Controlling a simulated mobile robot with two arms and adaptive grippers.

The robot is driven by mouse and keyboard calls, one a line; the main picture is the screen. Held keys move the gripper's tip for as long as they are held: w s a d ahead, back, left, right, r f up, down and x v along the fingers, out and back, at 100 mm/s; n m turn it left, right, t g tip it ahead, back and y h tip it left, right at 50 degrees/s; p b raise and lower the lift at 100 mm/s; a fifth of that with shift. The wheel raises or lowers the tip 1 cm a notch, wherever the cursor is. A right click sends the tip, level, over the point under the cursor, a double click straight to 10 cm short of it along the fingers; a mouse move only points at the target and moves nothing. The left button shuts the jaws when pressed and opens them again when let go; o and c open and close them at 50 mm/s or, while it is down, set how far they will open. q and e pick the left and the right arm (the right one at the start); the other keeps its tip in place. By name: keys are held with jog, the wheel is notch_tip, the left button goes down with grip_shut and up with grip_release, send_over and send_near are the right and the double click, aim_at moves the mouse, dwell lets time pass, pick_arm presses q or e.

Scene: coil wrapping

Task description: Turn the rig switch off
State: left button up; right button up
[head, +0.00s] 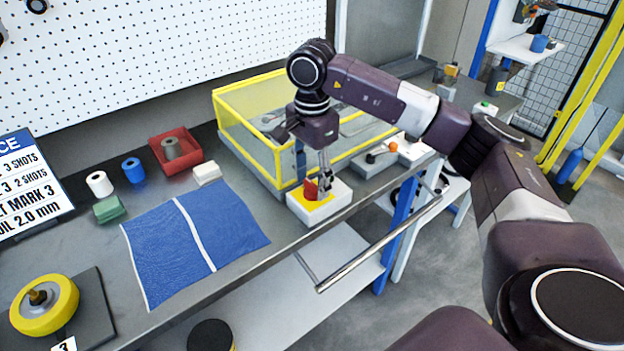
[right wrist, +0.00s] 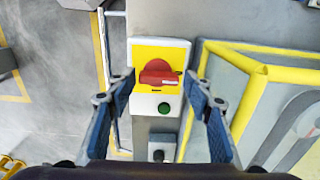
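The rig switch (head: 322,212) is a white box with a yellow face at the bench's front edge, in front of the yellow-framed enclosure. Its red rotary handle (right wrist: 160,74) lies crosswise in the right wrist view, with a green button (right wrist: 164,108) just below it. My right gripper (head: 322,187) points down over the switch. In the right wrist view its two blue-grey fingers (right wrist: 160,84) are spread, one on each side of the red handle, with a gap on both sides. In the head view the fingers partly hide the handle. My left gripper is not in view.
The yellow-framed clear enclosure (head: 246,142) stands close behind the switch. A blue mat (head: 188,240) lies to the left. A metal rail (head: 380,243) runs along the front edge.

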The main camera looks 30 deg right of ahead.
aim_at(312, 183)
jog(key=shift+o, duration=0.4)
notch_tip(312, 183, up, 12)
dwell(0.5)
jog(key=shift+s+f, duration=0.1)
dwell(0.4)
